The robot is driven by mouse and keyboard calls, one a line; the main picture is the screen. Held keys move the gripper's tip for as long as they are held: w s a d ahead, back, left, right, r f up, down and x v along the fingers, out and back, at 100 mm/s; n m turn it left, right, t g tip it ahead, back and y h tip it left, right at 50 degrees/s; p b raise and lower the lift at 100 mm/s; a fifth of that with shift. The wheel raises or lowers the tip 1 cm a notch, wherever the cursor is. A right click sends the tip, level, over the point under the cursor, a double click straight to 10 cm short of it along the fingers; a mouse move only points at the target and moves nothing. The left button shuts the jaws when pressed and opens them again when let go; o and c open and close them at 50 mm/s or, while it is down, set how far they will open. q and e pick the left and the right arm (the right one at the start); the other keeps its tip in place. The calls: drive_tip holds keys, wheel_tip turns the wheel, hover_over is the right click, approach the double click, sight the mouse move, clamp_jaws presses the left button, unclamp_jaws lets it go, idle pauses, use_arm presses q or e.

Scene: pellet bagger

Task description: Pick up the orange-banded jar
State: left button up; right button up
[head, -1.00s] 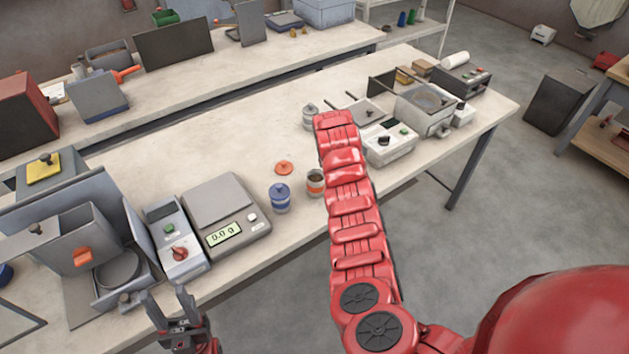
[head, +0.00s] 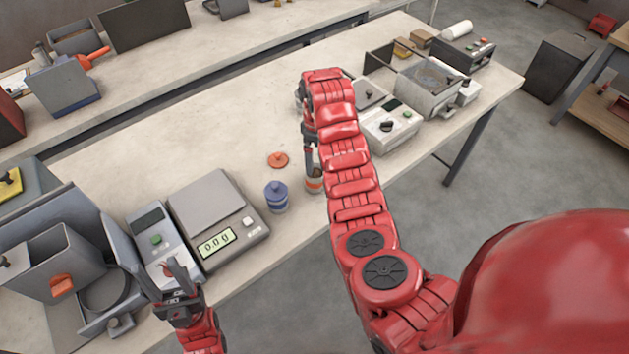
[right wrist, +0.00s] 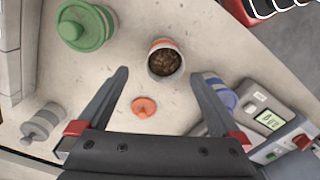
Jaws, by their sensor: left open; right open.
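The orange-banded jar (head: 313,184) stands upright on the near bench, partly hidden by my right arm in the head view. In the right wrist view the jar (right wrist: 164,62) is lidless, with brown pellets inside. My right gripper (head: 309,165) is open above the bench near the jar. In the wrist view the jar lies just ahead of and between the fingertips (right wrist: 160,76), not gripped. A loose orange lid (head: 278,160) lies flat on the bench nearby. My left gripper (head: 180,272) is open and empty at the bench's front edge, by the scale.
A blue-banded jar (head: 276,197) stands close to the orange one, left of it in the head view. The scale (head: 218,222) is further left. A green-lidded jar (right wrist: 82,27) and a grey jar (right wrist: 42,124) show in the wrist view. A control box (head: 390,127) stands right of my right arm.

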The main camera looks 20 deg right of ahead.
sight(315, 175)
drive_tip(key=f, duration=0.4)
drive_tip(key=shift+s, duration=0.2)
drive_tip(key=f+p, duration=0.1)
drive_tip(key=f, duration=0.1)
drive_tip(key=f+p, duration=0.1)
drive_tip(key=f, duration=0.1)
drive_tip(key=shift+s+a+f+p, duration=0.1)
drive_tip(key=shift+a+p, duration=0.25)
drive_tip(key=shift+a, duration=0.05)
drive_tip(key=shift+f, duration=0.7)
drive_tip(key=shift+r, duration=0.1)
clamp_jaws()
